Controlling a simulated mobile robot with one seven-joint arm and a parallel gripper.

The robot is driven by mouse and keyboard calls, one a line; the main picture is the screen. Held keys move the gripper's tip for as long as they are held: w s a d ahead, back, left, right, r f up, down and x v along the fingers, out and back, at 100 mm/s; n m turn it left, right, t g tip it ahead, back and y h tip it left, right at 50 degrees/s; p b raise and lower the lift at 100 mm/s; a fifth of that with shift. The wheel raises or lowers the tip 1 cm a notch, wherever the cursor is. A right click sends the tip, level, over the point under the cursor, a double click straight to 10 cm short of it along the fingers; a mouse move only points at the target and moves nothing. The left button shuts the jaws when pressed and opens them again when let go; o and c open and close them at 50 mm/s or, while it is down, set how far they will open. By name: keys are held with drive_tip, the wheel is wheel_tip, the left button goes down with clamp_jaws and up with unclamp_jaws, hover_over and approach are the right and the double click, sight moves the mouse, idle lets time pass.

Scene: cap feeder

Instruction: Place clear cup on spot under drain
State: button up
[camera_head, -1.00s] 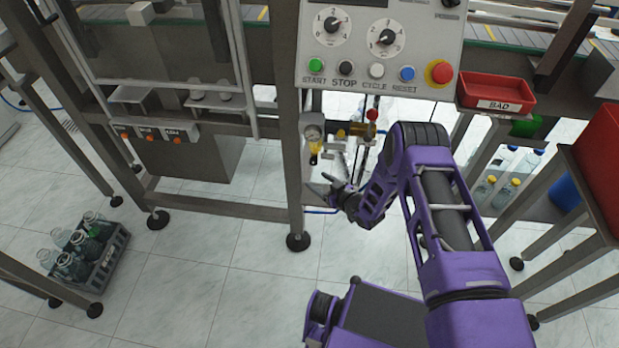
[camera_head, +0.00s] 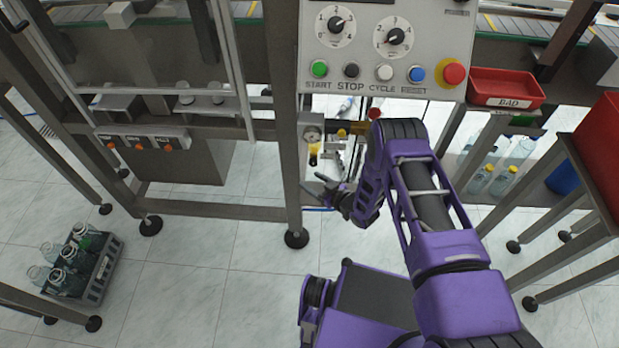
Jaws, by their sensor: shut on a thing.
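My gripper (camera_head: 316,186) is small and dark in the head view, low in front of the frame post under the control panel. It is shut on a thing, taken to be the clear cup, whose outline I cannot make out. A gauge and filter unit with a yellow bowl (camera_head: 313,153) hangs just above and behind my gripper; the drain under it is too small to make out. The spot below the drain cannot be made out either.
The control panel (camera_head: 345,75) with knobs and buttons overhangs the valves. A steel post (camera_head: 286,150) stands close left of my gripper. A red BAD bin (camera_head: 505,88) is at right. A grey crate (camera_head: 103,268) of clear bottles stands on the floor at left.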

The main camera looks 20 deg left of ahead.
drive_tip(key=shift+f, duration=0.1)
drive_tip(key=shift+f, duration=0.15)
drive_tip(key=o, duration=1.3)
drive_tip(key=shift+d+r, duration=0.15)
drive_tip(key=shift+r, duration=0.25)
drive_tip(key=p+v, duration=0.6)
drive_tip(key=v, duration=0.5)
drive_tip(key=shift+s+d, duration=0.3)
